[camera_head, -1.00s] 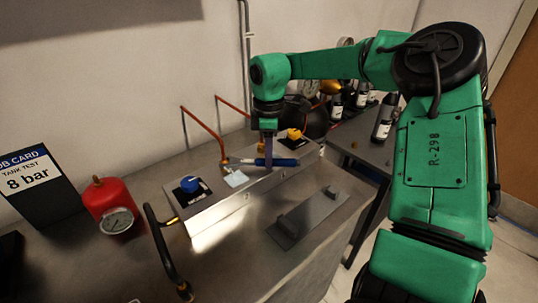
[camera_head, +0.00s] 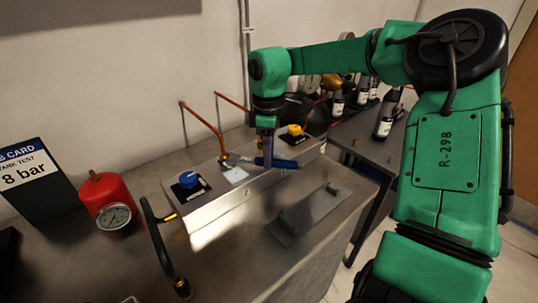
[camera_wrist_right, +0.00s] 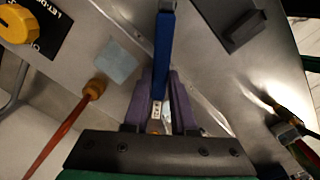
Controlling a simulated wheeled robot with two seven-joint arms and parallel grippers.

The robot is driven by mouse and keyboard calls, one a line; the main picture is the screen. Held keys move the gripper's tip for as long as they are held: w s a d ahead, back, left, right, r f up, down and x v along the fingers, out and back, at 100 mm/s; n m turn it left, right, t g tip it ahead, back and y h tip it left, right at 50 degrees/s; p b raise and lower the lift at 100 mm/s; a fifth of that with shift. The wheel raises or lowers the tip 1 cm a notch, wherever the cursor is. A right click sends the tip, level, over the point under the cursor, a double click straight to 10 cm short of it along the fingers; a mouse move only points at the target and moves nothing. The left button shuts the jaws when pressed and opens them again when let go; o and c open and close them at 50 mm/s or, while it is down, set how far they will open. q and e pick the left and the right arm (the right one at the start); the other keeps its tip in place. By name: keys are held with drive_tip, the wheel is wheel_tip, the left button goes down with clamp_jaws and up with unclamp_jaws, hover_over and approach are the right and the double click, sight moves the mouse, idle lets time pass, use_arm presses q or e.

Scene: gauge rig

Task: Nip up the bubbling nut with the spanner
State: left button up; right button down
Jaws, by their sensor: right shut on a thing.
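The spanner has a blue handle (camera_head: 282,164), which also shows in the wrist view (camera_wrist_right: 163,55). My right gripper (camera_head: 266,158) is shut on it, pointing down above the metal box. Its purple fingers (camera_wrist_right: 161,100) clasp the spanner in the wrist view. The spanner's left end reaches close to a brass nut (camera_head: 224,159) at the foot of a copper pipe; I cannot tell whether it touches. A brass nut (camera_wrist_right: 96,88) on a pipe shows left of the fingers in the wrist view, beside a pale patch (camera_wrist_right: 117,62). Bubbles cannot be made out. My left gripper is out of view.
The metal box (camera_head: 215,204) carries a blue knob (camera_head: 188,180) and a yellow knob (camera_head: 294,130). A black hose (camera_head: 158,245) and red gauge tank (camera_head: 104,200) stand left. A small plate with upright blocks (camera_head: 300,218) lies in front. Bottles (camera_head: 384,120) stand on the right.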

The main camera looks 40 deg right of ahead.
drive_tip(key=shift+s+a+m+b, duration=0.2)
drive_tip(key=shift+a+m+b, duration=0.2)
drive_tip(key=shift+m+b, duration=0.1)
idle(0.4)
drive_tip(key=shift+w+d+r+n, duration=0.1)
drive_tip(key=shift+d+n, duration=0.05)
drive_tip(key=shift+n, duration=0.15)
drive_tip(key=shift+w+d+n+p, duration=0.45)
drive_tip(key=shift+d+n+p, duration=0.1)
drive_tip(key=shift+n+p, duration=0.1)
